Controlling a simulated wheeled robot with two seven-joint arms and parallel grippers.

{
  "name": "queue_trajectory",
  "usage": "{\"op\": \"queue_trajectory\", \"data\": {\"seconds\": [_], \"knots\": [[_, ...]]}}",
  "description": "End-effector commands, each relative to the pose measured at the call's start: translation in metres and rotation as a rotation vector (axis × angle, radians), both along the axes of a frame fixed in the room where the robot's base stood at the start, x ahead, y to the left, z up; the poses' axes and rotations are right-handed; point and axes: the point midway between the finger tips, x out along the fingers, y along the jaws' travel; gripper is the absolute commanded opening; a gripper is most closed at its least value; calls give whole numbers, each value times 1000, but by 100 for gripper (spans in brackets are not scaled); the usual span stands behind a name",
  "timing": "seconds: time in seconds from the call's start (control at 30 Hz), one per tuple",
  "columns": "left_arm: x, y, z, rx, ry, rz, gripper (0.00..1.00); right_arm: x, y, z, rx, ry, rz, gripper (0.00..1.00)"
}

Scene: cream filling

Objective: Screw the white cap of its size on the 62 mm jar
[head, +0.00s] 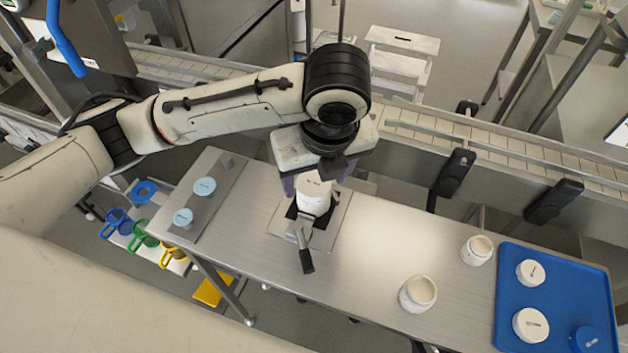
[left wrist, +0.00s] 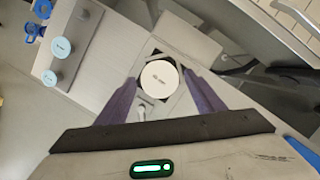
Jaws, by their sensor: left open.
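A white jar (head: 313,205) stands upright in a clamp fixture (head: 331,235) with black jaws and a black-handled lever. A white cap (head: 314,185) with small dark print sits on top of it; I cannot tell how tightly it is screwed. The print is too small to read. The cap shows from above in the left wrist view (left wrist: 160,76). My left gripper (head: 315,184) is open, its purple fingers on either side of the cap. In the left wrist view its fingers (left wrist: 160,88) show a gap to the cap. My right gripper is not in view.
A blue tray (head: 508,290) at the right holds white caps (head: 530,273) (head: 530,325) and a blue cap (head: 588,341). Two open white jars (head: 477,251) (head: 417,294) stand left of it. Light-blue lidded items (head: 204,186) (head: 183,218) stand on a grey plate at the left.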

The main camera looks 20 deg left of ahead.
Motion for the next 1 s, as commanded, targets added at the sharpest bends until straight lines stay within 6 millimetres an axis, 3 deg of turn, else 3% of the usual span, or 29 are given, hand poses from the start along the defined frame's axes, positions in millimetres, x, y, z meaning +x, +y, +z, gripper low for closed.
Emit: {"op": "queue_trajectory", "data": {"seconds": [0.43,0.8,1.0], "knots": [[1,0,0,1,-1,92,62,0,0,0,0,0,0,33],[3,-2,0,1,-1,534,62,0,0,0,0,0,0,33],[3,-2,0,-1,-2,570,62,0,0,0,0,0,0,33]]}}
